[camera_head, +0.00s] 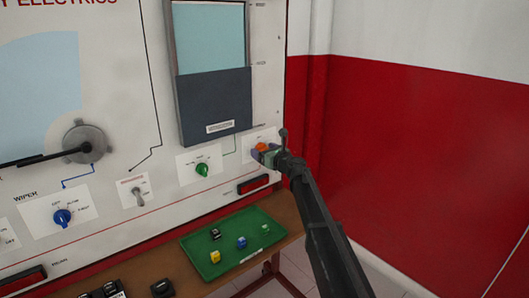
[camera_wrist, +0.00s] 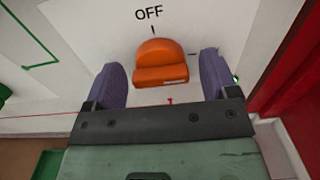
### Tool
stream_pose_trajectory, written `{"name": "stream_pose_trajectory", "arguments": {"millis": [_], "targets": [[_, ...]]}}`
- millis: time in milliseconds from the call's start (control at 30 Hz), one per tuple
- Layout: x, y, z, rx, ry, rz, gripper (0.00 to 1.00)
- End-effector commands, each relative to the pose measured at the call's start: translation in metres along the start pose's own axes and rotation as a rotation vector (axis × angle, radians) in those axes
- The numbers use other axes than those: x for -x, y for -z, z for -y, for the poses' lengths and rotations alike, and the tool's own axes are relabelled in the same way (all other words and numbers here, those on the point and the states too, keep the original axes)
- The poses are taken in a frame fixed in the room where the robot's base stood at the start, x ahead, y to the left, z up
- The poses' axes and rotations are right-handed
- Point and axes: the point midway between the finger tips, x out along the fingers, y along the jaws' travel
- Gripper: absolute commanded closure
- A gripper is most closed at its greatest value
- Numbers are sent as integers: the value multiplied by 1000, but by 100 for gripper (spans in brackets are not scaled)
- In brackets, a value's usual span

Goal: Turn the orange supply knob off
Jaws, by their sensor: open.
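The orange supply knob (camera_wrist: 162,62) sits on a white plate (camera_wrist: 95,20) under the word OFF, with a small dark mark between the word and the knob. In the head view the orange knob (camera_head: 262,147) is at the right end of the panel, partly hidden by my gripper. My gripper (camera_wrist: 161,78) is open, with one purple finger on each side of the knob. Gaps show between the knob and both fingers, so I see no contact. In the head view my gripper (camera_head: 266,154) reaches the panel from the lower right.
A green knob (camera_head: 202,169), a toggle switch (camera_head: 138,196) and a blue knob (camera_head: 62,216) lie left along the panel. A green tray (camera_head: 228,267) with several small cubes rests on the brown shelf below. A red and white wall (camera_head: 420,150) stands at right.

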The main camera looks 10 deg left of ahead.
Motion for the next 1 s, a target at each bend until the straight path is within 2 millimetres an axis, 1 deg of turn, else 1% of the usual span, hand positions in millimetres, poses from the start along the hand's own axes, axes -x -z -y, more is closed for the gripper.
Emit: {"name": "stream_pose_trajectory", "arguments": {"millis": [67, 300, 400, 567, 767, 1000], "targets": [[0, 0, 0, 0, 0, 0, 20], [1, 0, 0, 0, 0, 0, 57], [1, 0, 0, 0, 0, 0, 70], [1, 0, 0, 7, 0, 0, 69], [1, 0, 0, 56, 0, 0, 69], [1, 0, 0, 201, -1, 0, 69]]}}
